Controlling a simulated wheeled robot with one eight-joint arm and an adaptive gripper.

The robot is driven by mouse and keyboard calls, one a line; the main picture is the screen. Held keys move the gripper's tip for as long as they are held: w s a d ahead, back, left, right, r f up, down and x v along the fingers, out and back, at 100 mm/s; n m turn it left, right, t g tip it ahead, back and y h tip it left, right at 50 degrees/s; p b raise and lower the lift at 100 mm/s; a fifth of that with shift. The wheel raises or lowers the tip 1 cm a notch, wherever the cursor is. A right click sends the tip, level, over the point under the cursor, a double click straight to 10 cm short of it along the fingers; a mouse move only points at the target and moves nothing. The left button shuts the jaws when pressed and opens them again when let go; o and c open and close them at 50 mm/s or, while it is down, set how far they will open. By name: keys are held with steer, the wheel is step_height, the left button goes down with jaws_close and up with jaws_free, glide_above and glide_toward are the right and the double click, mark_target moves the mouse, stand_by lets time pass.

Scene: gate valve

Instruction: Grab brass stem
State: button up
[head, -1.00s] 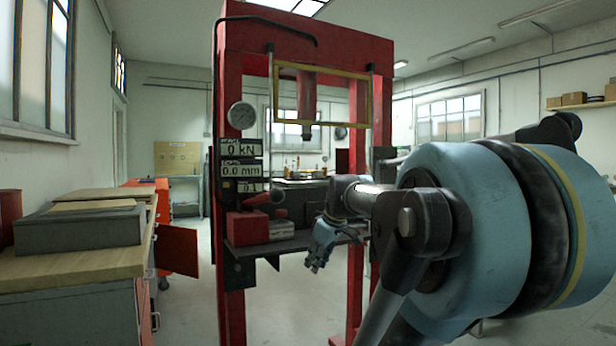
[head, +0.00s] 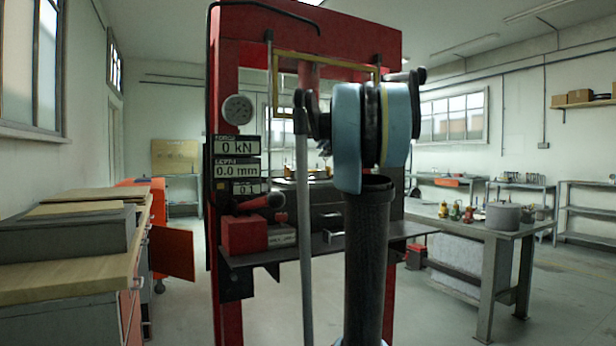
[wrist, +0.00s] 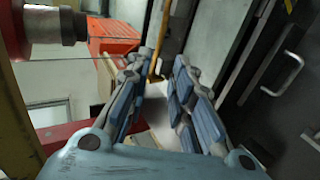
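I cannot pick out the brass stem with certainty in either view. In the wrist view, my gripper (wrist: 160,62) is open, its blue-padded fingers apart with nothing between them. A thin orange-yellow rod (wrist: 160,40) shows beyond the fingertips; I cannot tell what it is. Small brass-coloured and red fittings (head: 456,210) stand on the grey table (head: 500,228) at the right, too small to tell apart.
A red press (head: 228,200) with a yellow guard frame (head: 325,57) stands in front of me. A red box (head: 243,234) sits on its bed. The press ram (wrist: 45,24) is close by at upper left in the wrist view. A wooden-topped bench (head: 70,250) is at left.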

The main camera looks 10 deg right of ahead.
glide_toward(308, 172)
steer(key=x, duration=0.3)
steer(key=shift+w+r, duration=0.2)
steer(key=shift+w, duration=0.2)
steer(key=shift+x, duration=2.85)
steer(key=shift+s+a+f, duration=0.15)
steer(key=shift+a, duration=0.1)
jaws_close()
